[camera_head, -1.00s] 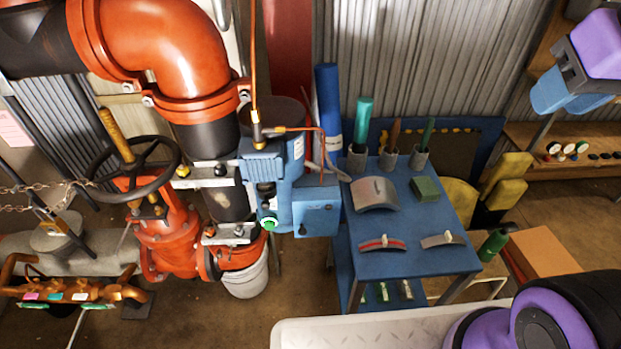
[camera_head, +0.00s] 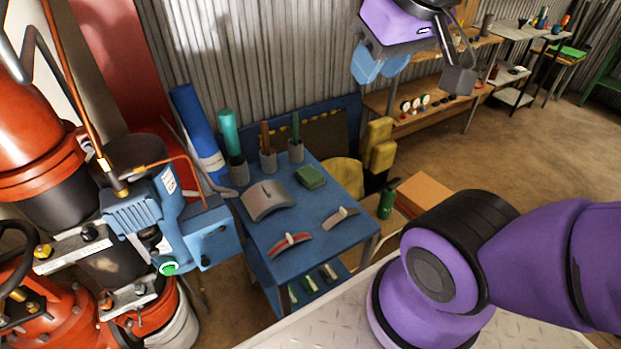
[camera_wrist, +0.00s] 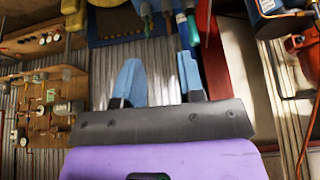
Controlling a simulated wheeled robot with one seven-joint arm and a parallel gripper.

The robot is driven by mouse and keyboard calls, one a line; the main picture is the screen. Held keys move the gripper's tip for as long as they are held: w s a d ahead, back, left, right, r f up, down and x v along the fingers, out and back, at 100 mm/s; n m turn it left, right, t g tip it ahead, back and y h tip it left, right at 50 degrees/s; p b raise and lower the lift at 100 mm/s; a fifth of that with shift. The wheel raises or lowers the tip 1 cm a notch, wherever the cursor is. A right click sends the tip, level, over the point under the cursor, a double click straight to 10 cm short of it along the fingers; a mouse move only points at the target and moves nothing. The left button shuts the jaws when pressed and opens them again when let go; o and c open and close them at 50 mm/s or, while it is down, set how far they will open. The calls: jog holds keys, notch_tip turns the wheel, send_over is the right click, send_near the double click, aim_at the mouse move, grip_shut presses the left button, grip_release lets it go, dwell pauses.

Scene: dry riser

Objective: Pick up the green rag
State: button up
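A small dark green folded-looking pad (camera_head: 310,177) lies on the top of the blue cart (camera_head: 318,225), right of a grey curved plate. A flat bright green thing (camera_head: 572,51) lies on a stool far off at the upper right. I cannot tell for sure which of the two is the rag. My gripper (camera_head: 376,76) is raised at the top of the head view, above and apart from the cart. In the wrist view my gripper (camera_wrist: 160,62) has its two blue fingers apart with nothing between them. I make out no rag in the wrist view.
Grey cups (camera_head: 268,160) with upright tools stand at the cart's back edge. Red pipework (camera_head: 35,150) is on the left. A green bottle (camera_head: 387,203) and a cardboard box (camera_head: 424,192) are right of the cart. Open floor (camera_head: 480,140) lies beyond.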

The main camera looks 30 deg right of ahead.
jog(key=o, duration=0.7)
jog(key=shift+w, duration=0.3)
jog(key=o, duration=0.5)
jog(key=w+m, duration=0.2)
jog(key=w, duration=0.1)
jog(key=shift+a+f+m+y, duration=0.2)
jog(key=shift+f+m+y, duration=0.1)
jog(key=shift+f, duration=0.1)
jog(key=m+g, duration=0.3)
jog(key=m, duration=3)
send_over(310, 174)
jog(key=s, duration=0.2)
notch_tip(310, 174, down, 37)
jog(key=shift+w+f, duration=0.35)
jog(key=shift+f, duration=1.5)
jog(key=shift+w+f, duration=0.3)
jog(key=shift+f, duration=1.5)
jog(key=shift+w+f, duration=0.35)
jog(key=shift+f, duration=1.5)
